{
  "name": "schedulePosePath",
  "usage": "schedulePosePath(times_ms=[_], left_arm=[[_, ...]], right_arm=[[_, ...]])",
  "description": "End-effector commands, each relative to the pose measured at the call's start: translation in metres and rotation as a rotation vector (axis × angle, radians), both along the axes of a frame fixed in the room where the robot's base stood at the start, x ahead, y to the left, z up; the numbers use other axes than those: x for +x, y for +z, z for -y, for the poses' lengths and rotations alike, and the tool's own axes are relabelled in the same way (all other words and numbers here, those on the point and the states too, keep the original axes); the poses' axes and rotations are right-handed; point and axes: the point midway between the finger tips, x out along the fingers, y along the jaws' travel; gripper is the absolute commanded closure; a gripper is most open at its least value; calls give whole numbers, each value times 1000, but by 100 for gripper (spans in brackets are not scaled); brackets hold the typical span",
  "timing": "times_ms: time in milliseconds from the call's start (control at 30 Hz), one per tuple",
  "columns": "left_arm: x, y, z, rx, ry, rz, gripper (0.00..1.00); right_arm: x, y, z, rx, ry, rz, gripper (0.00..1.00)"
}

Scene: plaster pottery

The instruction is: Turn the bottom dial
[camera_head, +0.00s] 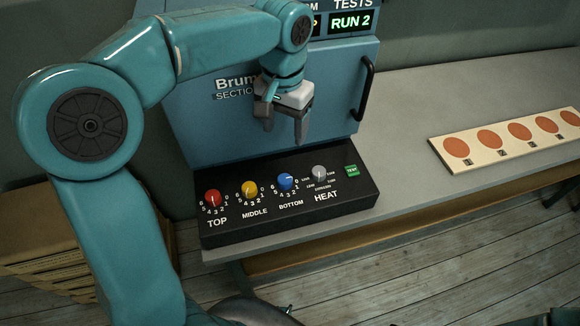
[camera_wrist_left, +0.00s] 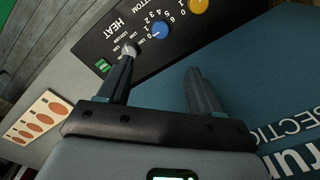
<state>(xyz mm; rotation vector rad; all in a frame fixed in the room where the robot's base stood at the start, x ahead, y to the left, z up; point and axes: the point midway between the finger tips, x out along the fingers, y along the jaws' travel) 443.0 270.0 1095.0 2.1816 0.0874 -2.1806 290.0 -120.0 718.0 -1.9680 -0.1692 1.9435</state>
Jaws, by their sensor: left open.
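The bottom dial is the blue knob (camera_head: 286,181) on the black control panel (camera_head: 290,222), above the label BOTTOM. It also shows in the left wrist view (camera_wrist_left: 160,31), beyond the fingertips. My left gripper (camera_head: 285,134) is open and empty, above and behind the panel, in front of the blue kiln door. In the left wrist view my left gripper's fingers (camera_wrist_left: 160,68) are spread apart, with the blue dial past the gap between them. Nothing touches the dial. My right gripper is not in view.
A red dial (camera_head: 212,198), a yellow dial (camera_head: 249,189) and a grey heat dial (camera_head: 319,172) flank the blue one. A green button (camera_head: 352,170) is at the right. The kiln door handle (camera_head: 366,88) sticks out. A board with orange discs (camera_head: 505,138) lies on the bench.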

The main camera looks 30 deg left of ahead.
Motion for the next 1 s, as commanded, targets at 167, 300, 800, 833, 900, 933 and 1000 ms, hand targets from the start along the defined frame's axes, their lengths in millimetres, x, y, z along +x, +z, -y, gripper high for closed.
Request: schedulePosePath(times_ms=[167,300,800,833,900,933,1000], left_arm=[[-6,-24,0,1,-1,-4,36],[-9,-57,0,1,-1,-6,36],[-5,-154,-1,-1,-1,-3,36],[-5,-156,-1,-1,0,-2,36],[-4,-160,-1,0,0,-1,36],[-4,-161,-1,0,0,-1,36],[-3,-162,-1,-1,0,-1,36]], right_arm=[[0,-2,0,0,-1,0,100],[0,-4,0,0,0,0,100],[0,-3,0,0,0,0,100],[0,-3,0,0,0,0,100],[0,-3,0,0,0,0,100],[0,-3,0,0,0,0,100],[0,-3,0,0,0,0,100]])
